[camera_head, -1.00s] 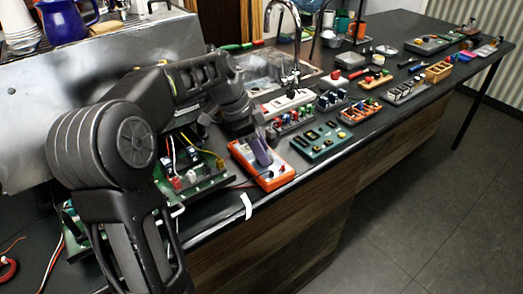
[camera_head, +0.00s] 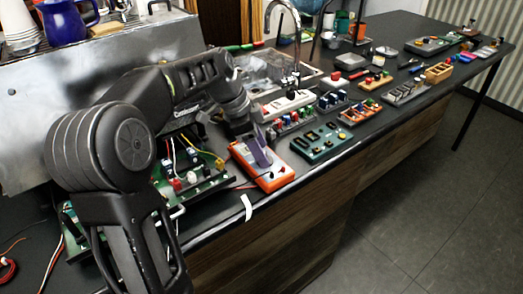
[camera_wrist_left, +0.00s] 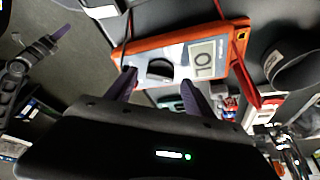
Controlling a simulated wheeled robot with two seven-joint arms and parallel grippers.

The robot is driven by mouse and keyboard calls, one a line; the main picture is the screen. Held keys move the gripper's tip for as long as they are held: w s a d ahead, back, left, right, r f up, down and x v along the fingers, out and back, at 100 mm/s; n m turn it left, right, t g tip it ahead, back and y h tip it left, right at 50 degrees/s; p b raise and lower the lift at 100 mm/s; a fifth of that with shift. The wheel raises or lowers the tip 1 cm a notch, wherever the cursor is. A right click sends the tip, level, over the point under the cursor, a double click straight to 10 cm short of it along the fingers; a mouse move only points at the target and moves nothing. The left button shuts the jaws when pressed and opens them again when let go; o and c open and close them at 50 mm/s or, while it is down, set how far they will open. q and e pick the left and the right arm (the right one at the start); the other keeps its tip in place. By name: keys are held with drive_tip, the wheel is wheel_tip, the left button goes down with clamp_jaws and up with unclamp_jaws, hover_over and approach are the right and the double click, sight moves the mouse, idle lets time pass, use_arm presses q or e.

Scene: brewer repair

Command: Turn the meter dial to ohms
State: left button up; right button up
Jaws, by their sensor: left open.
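The orange meter (camera_head: 281,180) lies on the dark counter near its front edge. It also shows in the left wrist view (camera_wrist_left: 178,38), with a grey face, a dark round dial (camera_wrist_left: 160,69) and a lit display (camera_wrist_left: 203,59). My left gripper (camera_head: 262,157) is over the meter's face, with purple fingers. In the left wrist view, its open fingers (camera_wrist_left: 158,77) stand apart on either side of the dial. I cannot tell whether they touch it. The dial is hidden in the head view. A purple-tipped gripper (camera_wrist_left: 46,46), apparently my right one, shows at the left edge of the wrist view.
A green circuit board (camera_head: 205,187) with wires stands left of the meter. Leads run from the meter. The floor in front is clear.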

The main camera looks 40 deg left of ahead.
use_arm(q)
drive_tip(key=v, duration=0.7)
idle(0.4)
